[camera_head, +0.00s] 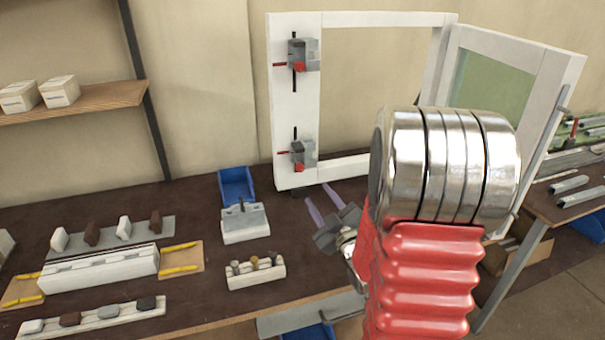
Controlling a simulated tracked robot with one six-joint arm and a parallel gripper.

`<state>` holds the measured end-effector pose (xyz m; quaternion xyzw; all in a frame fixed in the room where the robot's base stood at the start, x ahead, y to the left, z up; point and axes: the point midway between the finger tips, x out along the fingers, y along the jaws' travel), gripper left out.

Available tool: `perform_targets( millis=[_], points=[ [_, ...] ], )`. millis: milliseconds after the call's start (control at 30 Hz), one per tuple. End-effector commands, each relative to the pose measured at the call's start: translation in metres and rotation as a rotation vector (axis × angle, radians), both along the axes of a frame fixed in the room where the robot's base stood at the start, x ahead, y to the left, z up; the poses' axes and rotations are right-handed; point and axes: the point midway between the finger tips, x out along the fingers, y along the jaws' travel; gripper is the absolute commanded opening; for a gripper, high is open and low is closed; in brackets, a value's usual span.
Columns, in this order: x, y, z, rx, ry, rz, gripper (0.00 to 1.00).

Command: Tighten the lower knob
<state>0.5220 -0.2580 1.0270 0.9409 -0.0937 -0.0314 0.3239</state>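The lower knob (299,167) is red and sits on the front of a grey lower clamp (309,152) on the left post of a white frame. A matching upper clamp (303,53) with a red knob (299,67) sits higher on the same post. My gripper (317,192) is below and slightly right of the lower knob in the picture. Its two purple fingers are apart with nothing visible between them. It does not appear to touch the knob. My red and silver arm hides part of the frame's lower right.
The white frame (281,120) stands on the dark bench (200,275) with its glazed sash (548,75) swung open at right. A blue bin (237,187), a grey-white block (245,224) and a small peg rack (256,276) stand left of my gripper. A long white profile (100,270) lies farther left.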

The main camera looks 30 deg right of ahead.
Motion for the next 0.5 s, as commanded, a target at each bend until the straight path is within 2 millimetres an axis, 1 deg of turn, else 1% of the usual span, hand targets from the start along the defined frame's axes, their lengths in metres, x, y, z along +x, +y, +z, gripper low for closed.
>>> perform_targets(
  millis=[267,367,500],
  points=[
    [0.003,0.0,0.0,0.0,0.001,0.0,0.39],
    [0.01,-0.002,0.0,0.0,0.002,0.001,0.39],
    [0.026,-0.004,0.0,0.0,0.001,0.002,0.39]
  ],
)
